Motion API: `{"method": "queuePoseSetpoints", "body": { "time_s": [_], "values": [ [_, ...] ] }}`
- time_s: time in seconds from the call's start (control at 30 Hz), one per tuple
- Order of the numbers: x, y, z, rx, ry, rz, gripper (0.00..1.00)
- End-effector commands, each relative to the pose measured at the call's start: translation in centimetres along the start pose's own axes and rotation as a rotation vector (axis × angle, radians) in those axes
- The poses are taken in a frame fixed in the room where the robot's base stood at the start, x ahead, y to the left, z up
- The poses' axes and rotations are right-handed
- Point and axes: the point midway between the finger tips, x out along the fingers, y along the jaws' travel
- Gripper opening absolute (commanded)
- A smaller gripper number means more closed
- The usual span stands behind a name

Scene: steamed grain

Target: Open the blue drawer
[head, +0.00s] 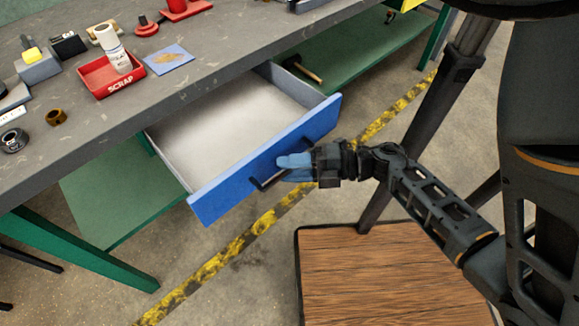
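The blue drawer (268,160) sticks out well from under the grey workbench. Its pale inside (228,122) shows and looks empty. A dark handle (258,184) is on its blue front. My gripper (284,168) is at the right part of the handle, with its light-blue fingertips close against the drawer front. The fingers cover part of the handle, and I cannot tell whether they are closed on it.
On the workbench (150,100) are a red SCRAP tray (98,84) holding a white bottle (114,48), a blue card (169,59) and several small items. A green lower shelf (112,195) holds a hammer (304,69). A yellow-black floor line (225,256) runs beneath the drawer.

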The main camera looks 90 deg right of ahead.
Motion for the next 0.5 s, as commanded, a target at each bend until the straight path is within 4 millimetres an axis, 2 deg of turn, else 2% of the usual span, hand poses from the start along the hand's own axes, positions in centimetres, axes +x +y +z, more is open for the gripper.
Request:
{"method": "queuePoseSetpoints", "body": {
  "time_s": [0.3,0.5],
  "values": [
    [-5.0,-0.2,0.0,0.000,0.000,-0.005,0.35],
    [-7.0,-0.1,0.0,0.000,0.000,-0.002,0.35]
  ]
}}
